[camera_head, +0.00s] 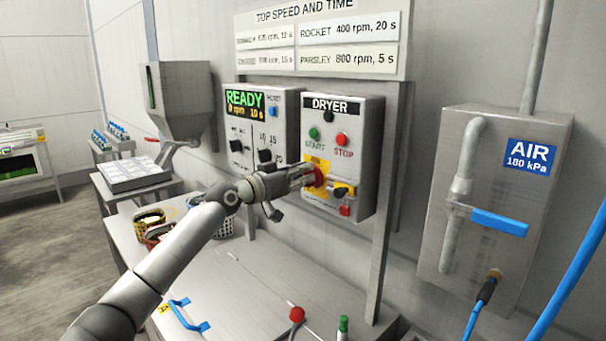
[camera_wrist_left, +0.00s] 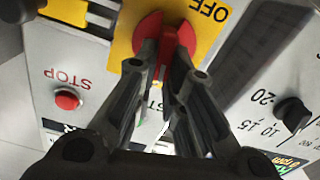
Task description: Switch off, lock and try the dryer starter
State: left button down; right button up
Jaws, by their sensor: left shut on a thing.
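The dryer starter is a grey box (camera_head: 362,110) labelled DRYER on the wall, with a green START button (camera_head: 314,133) and a red STOP button (camera_head: 341,139), which also shows in the left wrist view (camera_wrist_left: 68,99). Low on it is a red rotary handle (camera_wrist_left: 172,40) on a yellow plate (camera_wrist_left: 120,42). OFF is readable on the plate in the wrist view. My left gripper (camera_head: 308,177) is shut on the handle, whose grip lies between the fingertips (camera_wrist_left: 172,72). A yellow-and-black item (camera_head: 344,191) and a red piece (camera_head: 345,210) are beside and below the handle. My right gripper is not in view.
A control panel (camera_head: 236,165) reading READY is left of the starter. An air box (camera_head: 500,180) with a blue lever (camera_head: 499,221) is to the right.

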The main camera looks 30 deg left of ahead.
pick_arm(q)
jog(key=shift+w+a+f+n+p, duration=0.1)
jog(key=shift+a+f+n+p, duration=0.2)
jog(key=shift+n+p, duration=1.55)
jog(key=shift+w+a+f+n+p, duration=0.15)
jog(key=shift+f+n+p, duration=0.15)
jog(key=shift+n, duration=3.05)
jog(key=shift+a+f+n+p, duration=0.3)
jog(key=shift+n+p, duration=0.7)
jog(key=shift+n, duration=1.6)
jog(key=c, duration=1.5)
grip_release()
